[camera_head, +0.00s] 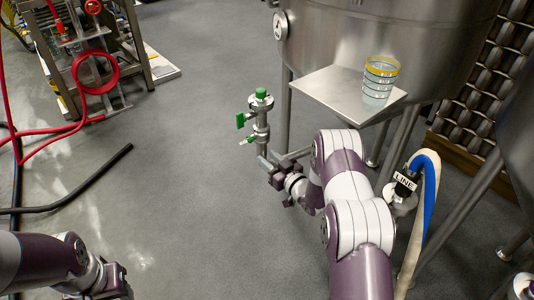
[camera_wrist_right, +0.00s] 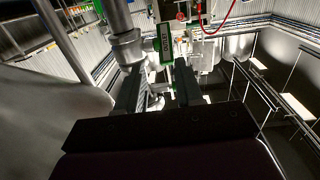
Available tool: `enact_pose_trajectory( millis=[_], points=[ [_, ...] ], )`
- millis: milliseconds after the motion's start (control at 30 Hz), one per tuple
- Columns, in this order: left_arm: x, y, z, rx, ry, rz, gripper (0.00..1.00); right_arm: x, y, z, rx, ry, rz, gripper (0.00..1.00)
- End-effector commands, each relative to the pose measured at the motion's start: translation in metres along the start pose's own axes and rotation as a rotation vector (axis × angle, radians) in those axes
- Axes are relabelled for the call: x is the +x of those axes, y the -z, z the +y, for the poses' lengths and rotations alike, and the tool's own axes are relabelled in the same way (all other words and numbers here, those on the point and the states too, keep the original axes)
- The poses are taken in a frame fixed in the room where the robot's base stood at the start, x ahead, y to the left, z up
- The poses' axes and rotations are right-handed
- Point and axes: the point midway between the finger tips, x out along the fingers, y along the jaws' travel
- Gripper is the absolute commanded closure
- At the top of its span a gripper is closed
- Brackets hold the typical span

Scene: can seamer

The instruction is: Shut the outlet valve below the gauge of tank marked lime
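The tank (camera_head: 350,40) is a large steel vessel with a round gauge (camera_head: 281,25) on its left side. Left of it stands a steel valve pipe (camera_head: 262,130) with a green cap and green handles (camera_head: 241,120). A black tag (camera_head: 404,181), seemingly reading LIME, sits on a hose fitting at right. My right gripper (camera_head: 277,157) is open at the lower part of the pipe, below the green handles. In the right wrist view, a green lettered handle (camera_wrist_right: 165,43) shows beyond the gap between the open fingers (camera_wrist_right: 160,68). My left gripper (camera_head: 112,287) is at lower left, its fingers unclear.
A steel shelf (camera_head: 335,88) at the tank holds a glass jar (camera_head: 380,80) with a yellow rim. A white and blue hose (camera_head: 428,205) hangs right of my right arm. A framed rig with a red wheel (camera_head: 95,72) stands at far left. Open grey floor (camera_head: 190,140) lies between.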

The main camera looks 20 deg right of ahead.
Motion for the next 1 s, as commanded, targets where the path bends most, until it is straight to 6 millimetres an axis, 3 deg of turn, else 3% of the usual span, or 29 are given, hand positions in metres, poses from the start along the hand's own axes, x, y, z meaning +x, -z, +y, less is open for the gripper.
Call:
enact_pose_trajectory(
  millis=[67, 167, 600, 767, 1000],
  points=[
    [0.000, 0.000, 0.000, 0.000, 0.000, 0.000, 0.57, -0.004, 0.002, -0.001, -0.008, 0.045, 0.029, 0.64],
    [0.005, 0.000, 0.000, 0.000, 0.000, 0.000, 0.57, 0.004, 0.002, -0.004, -0.013, 0.064, 0.040, 0.64],
    [0.041, -0.005, 0.000, 0.000, 0.000, 0.000, 0.57, 0.105, 0.003, -0.011, -0.012, 0.063, 0.038, 0.64],
    [0.044, -0.005, 0.000, 0.000, 0.000, 0.000, 0.57, 0.119, 0.006, -0.011, -0.010, 0.061, 0.036, 0.64],
    [0.043, -0.005, 0.000, 0.000, 0.000, 0.000, 0.57, 0.120, 0.008, -0.011, -0.010, 0.060, 0.036, 0.64]
  ],
)
